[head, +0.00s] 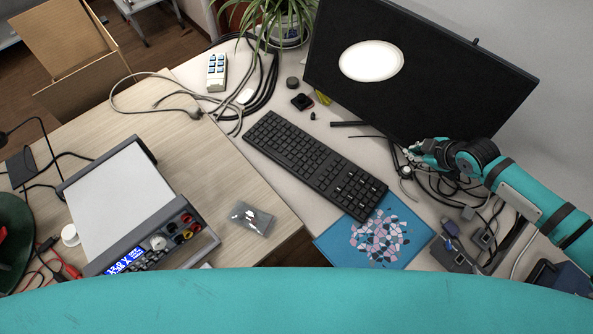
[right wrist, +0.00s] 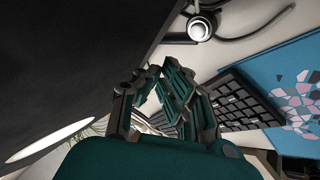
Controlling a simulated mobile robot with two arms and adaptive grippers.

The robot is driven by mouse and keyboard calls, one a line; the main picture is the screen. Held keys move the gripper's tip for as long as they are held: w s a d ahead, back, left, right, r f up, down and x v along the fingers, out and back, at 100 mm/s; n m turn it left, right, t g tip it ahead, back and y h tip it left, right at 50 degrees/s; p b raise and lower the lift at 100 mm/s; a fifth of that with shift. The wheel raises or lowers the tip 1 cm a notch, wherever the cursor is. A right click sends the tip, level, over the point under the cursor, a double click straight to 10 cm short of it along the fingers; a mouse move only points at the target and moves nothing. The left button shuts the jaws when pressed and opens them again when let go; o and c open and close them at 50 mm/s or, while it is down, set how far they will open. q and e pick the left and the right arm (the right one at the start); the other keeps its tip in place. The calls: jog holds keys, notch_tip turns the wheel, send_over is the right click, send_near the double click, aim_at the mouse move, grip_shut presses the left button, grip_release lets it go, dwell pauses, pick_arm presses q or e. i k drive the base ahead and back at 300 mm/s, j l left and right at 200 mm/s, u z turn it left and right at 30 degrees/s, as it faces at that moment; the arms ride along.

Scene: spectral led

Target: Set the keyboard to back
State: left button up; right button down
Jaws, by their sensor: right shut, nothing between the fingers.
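The black keyboard (head: 312,163) lies diagonally on the light desk, below the monitor, with its lower right end reaching the blue mouse pad (head: 409,231). In the right wrist view the keyboard (right wrist: 243,104) shows partly, behind my fingers. My right gripper (head: 412,151) is shut and empty, close to the monitor's lower right edge, to the right of and apart from the keyboard. Its fingers also show in the right wrist view (right wrist: 158,78). My left gripper is not in view.
The black monitor (head: 440,75) stands behind the keyboard. Cables and adapters (head: 460,260) crowd the right side. A power supply (head: 130,200) and a clear bag (head: 250,218) are on the wooden table.

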aim_at(319, 166)
jog(key=k+u, duration=0.2)
jog(key=u, duration=0.15)
jog(key=k+u, duration=0.15)
jog(key=u, duration=0.2)
